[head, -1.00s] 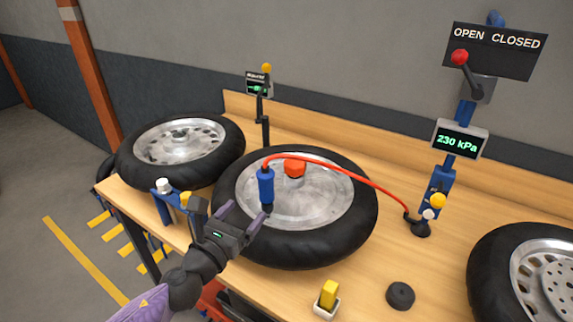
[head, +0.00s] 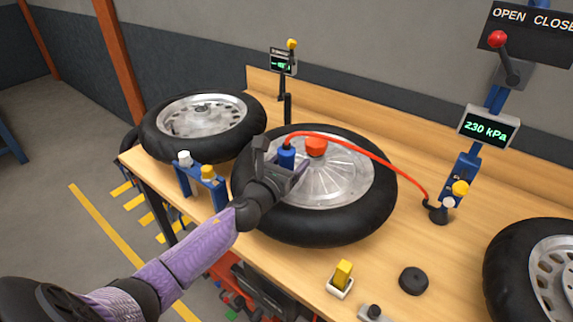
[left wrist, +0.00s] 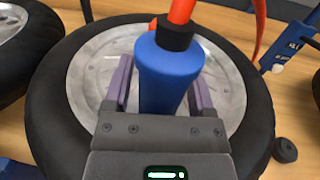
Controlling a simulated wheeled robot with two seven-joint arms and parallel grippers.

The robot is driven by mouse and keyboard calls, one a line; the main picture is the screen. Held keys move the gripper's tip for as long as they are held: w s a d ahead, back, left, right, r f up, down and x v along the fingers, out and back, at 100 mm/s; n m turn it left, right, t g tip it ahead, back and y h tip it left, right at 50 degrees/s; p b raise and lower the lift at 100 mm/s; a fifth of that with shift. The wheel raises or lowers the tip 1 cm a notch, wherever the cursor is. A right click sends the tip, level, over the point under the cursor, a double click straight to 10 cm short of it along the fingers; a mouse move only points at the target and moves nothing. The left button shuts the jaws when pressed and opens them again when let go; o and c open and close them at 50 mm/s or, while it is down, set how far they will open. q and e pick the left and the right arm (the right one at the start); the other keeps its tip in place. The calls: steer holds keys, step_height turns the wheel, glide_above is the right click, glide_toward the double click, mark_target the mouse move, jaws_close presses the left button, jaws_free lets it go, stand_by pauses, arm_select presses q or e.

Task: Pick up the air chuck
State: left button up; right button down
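The air chuck (head: 287,157) is a blue cylinder with a dark collar and a red hose at its top. It stands upright over the near left part of the middle wheel (head: 345,190). My left gripper (head: 281,166) is open, with one finger on each side of the chuck. In the left wrist view the chuck (left wrist: 168,75) is between the two purple-grey fingers (left wrist: 160,92), close to both; firm contact does not show. The chuck's lower end is hidden behind the gripper. My right gripper is out of view.
The red hose (head: 375,165) arches right to a black base (head: 438,212) by the 230 kPa display (head: 488,128). A blue stand (head: 200,180) is at the left edge. A yellow block (head: 343,273) and black puck (head: 413,281) lie in front. More wheels flank the middle one.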

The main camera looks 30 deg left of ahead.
arm_select(q)
jaws_close()
